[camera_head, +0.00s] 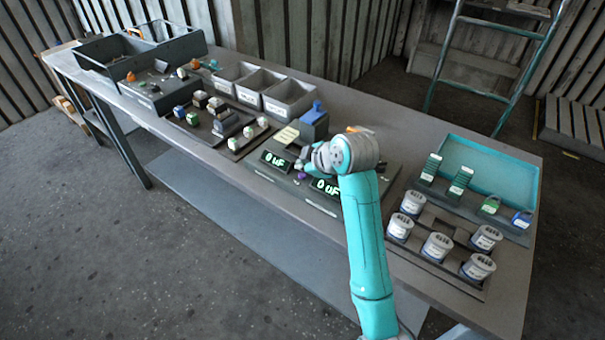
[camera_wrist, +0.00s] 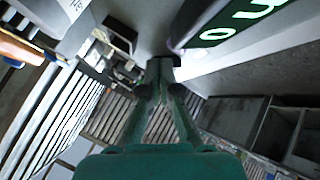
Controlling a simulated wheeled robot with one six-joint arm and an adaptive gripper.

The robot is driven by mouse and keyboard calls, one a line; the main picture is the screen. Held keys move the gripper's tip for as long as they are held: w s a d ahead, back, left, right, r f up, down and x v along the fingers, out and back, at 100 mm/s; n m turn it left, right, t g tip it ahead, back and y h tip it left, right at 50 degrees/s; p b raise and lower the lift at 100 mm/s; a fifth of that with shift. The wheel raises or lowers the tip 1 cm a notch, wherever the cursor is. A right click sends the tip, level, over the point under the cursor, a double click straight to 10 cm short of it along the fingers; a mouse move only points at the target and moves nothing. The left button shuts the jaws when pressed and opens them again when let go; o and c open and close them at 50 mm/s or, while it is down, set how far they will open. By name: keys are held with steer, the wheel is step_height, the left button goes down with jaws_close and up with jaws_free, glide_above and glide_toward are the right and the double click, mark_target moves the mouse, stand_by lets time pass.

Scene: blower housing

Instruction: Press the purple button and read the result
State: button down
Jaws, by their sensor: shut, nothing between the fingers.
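The purple button (camera_head: 302,176) shows as a small patch in the head view, on the dark test panel between two displays, partly hidden by my gripper. The left display (camera_head: 276,160) and the right display (camera_head: 325,187) both read "0 uF" in pale green. My gripper (camera_head: 301,164) is low over the panel, right by the button; I cannot tell whether it touches. In the wrist view my gripper (camera_wrist: 160,66) has its fingertips together with nothing between them.
A blue-topped block (camera_head: 314,120) stands behind the panel. Grey bins (camera_head: 290,98) and a tray of small parts (camera_head: 215,125) are to the left. Several white cylinders (camera_head: 437,246) and a teal tray (camera_head: 490,170) are to the right. The table's front strip is clear.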

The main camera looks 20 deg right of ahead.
mark_target(304, 176)
steer(key=shift+f, duration=0.85)
stand_by(0.9)
steer(key=shift+r, duration=0.9)
steer(key=shift+r, duration=2.5)
